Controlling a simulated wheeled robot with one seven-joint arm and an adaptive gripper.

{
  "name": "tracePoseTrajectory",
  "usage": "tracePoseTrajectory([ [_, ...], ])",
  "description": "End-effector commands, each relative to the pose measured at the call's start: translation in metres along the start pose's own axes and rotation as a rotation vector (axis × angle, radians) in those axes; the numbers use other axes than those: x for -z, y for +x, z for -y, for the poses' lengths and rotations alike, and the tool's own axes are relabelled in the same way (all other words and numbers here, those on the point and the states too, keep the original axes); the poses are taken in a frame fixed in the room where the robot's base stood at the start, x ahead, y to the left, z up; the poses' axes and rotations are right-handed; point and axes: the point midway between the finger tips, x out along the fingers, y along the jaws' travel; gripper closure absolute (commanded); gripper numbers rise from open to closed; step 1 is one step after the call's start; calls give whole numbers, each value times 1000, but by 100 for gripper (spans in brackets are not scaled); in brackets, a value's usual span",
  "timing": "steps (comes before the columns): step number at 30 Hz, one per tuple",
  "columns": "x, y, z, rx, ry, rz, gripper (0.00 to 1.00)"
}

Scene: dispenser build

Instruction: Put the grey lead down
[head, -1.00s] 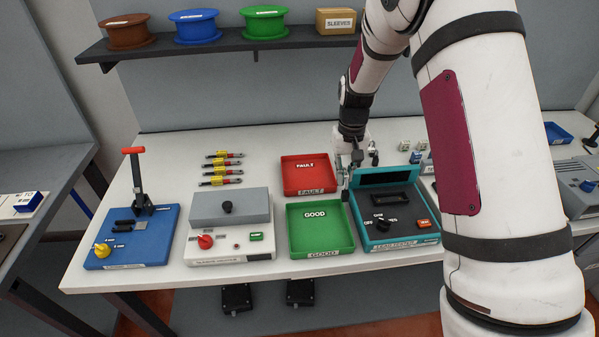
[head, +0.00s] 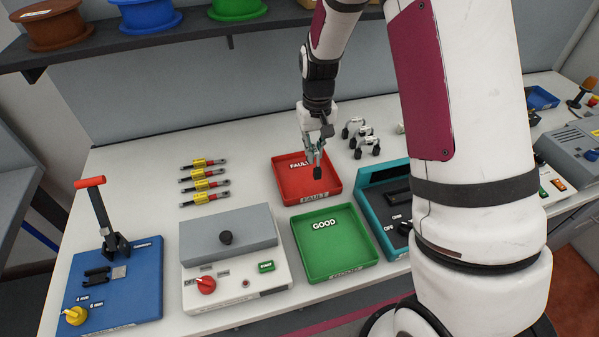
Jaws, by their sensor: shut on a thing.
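My gripper (head: 317,152) points down over the red FAULT tray (head: 284,196). It is shut on the grey lead (head: 318,173), whose dark end hangs below the fingertips in front of the tray's label. The rest of the lead is mostly hidden by the fingers. I cannot tell whether its lower end touches the tray floor. The green GOOD tray (head: 340,262) is empty, in front of the red one.
The teal lead tester (head: 372,205) is partly hidden by my arm. Several grey-ended pieces (head: 362,133) stand behind it. Several yellow-and-red leads (head: 205,184) lie left of the trays. A grey-lidded box (head: 228,236) and a blue lever press (head: 120,285) stand at left front.

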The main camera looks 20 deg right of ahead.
Motion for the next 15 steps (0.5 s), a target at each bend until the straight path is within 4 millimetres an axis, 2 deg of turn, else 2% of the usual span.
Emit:
tracePoseTrajectory([
  [8,-38,1,-7,3,5,1,100],
  [11,-58,2,-10,3,6,1,100],
  [15,-96,5,-13,3,2,1,100],
])
